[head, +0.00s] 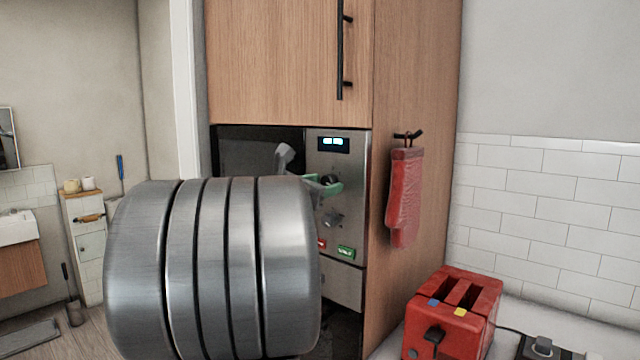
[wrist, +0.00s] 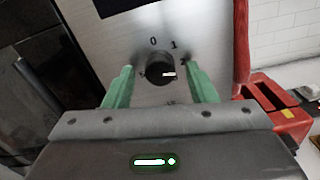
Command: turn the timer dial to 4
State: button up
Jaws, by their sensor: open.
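The timer dial (wrist: 158,70) is a round black knob on a steel panel. In the wrist view the figures 0, 1 and 2 show around its top and right; other figures are hidden or unclear. Its white mark points right, a little below the 2. My gripper (wrist: 160,75) is open, with one green finger on the left of the dial and one on the right, seemingly with gaps. In the head view the green fingers (head: 326,189) are in front of the upper knob on the appliance panel and partly hide it.
A lit display (head: 333,144) is above the knobs, and a lower knob (head: 333,219) sits below. Red and green labels are near the panel's bottom. A red mitt (head: 404,198) hangs on the cabinet side. A red toaster (head: 454,312) stands on the counter at right.

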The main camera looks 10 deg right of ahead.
jog(key=shift+c, duration=0.2)
jog(key=c, duration=0.9)
jog(key=shift+f+m+b, duration=0.15)
jog(key=shift+m+b, duration=0.15)
jog(key=shift+b, duration=0.2)
jog(key=m+b, duration=1.4)
jog(key=b, duration=0.1)
jog(key=shift+m, duration=0.3)
jog(key=shift+m+b, duration=1.6)
jog(key=shift+m, duration=0.6)
jog(key=shift+r, duration=0.2)
